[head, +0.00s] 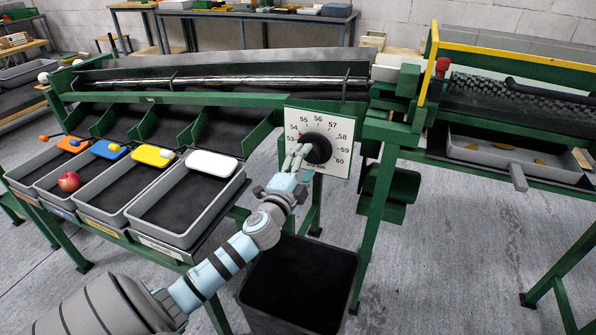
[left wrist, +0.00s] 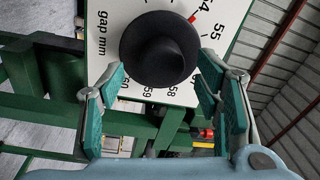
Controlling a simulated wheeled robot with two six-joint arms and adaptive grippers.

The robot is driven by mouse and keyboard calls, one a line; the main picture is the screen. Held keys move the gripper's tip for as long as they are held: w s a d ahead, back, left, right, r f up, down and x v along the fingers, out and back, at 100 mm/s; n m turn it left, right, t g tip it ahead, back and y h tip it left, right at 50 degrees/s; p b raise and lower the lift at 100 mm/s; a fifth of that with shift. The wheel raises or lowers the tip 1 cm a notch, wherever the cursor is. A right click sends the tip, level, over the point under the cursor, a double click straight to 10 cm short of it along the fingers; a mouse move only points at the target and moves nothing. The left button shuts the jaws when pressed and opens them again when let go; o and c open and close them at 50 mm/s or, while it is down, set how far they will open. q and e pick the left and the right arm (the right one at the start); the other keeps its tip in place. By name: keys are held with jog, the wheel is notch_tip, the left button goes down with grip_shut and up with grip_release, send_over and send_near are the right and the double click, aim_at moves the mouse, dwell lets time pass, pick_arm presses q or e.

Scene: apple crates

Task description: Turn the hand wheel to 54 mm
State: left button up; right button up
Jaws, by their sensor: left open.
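The hand wheel (head: 318,149) is a black round knob on a white dial plate (head: 340,166) numbered up to 60, fixed to the green machine frame. In the left wrist view the knob (left wrist: 160,50) fills the top middle of the picture. A red mark (left wrist: 192,18) at its edge points at about 54. My left gripper (head: 297,157) is open at the front left of the knob. In the wrist view its fingers stand either side of the knob's lower part. I cannot tell whether they touch it. My right gripper is not in view.
Grey crates stand in a row at the left, one with a red apple (head: 69,181). A dark open bin (head: 300,280) stands on the floor below the dial. A yellow bar (head: 430,63) and a brush bed (head: 520,95) are at the right.

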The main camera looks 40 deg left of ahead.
pick_arm(q)
jog(key=v, duration=0.9)
jog(key=shift+s, duration=0.35)
jog(key=shift+d, duration=0.1)
